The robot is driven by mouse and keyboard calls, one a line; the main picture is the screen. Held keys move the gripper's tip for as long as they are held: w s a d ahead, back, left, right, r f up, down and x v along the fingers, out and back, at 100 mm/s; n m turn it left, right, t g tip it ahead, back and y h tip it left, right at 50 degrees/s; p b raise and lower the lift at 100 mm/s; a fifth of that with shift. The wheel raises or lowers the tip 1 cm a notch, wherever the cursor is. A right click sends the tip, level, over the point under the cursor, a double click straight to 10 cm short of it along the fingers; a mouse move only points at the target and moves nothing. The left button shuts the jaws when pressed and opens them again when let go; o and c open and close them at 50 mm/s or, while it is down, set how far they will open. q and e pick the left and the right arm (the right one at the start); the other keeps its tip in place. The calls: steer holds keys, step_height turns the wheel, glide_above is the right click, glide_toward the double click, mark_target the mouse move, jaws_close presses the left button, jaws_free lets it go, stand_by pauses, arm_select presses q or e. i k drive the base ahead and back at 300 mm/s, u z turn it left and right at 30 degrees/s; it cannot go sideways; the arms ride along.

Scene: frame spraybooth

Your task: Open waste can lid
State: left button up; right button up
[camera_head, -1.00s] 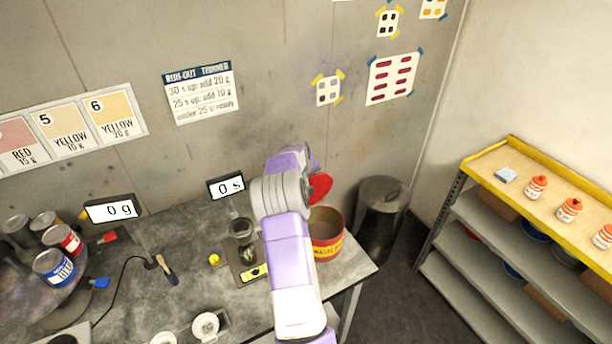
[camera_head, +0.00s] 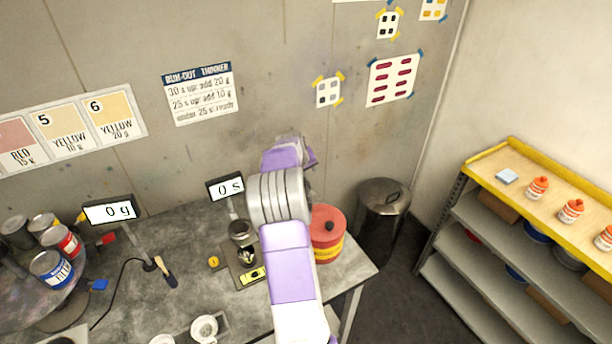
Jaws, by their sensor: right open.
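The red waste can (camera_head: 328,248) with a yellow label band stands at the right end of the grey bench. Its red lid (camera_head: 326,222) with a dark knob lies down over the top, and the inside is hidden. My right arm crosses in front of the can's left side. My right gripper (camera_head: 306,158) is at the arm's far end, above and behind the can and apart from the lid as far as I can see. It is open, but its fingers are mostly hidden by my wrist. My left gripper is not in view.
A grey metal bin (camera_head: 383,212) with a handled lid stands right of the bench (camera_head: 200,262). A timer display (camera_head: 226,188) and a dark cup (camera_head: 242,234) are left of my arm. Paint tins (camera_head: 53,270) stand far left. A yellow-edged shelf (camera_head: 520,178) is at right.

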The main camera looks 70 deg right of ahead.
mark_target(328, 224)
steer(key=k, duration=1)
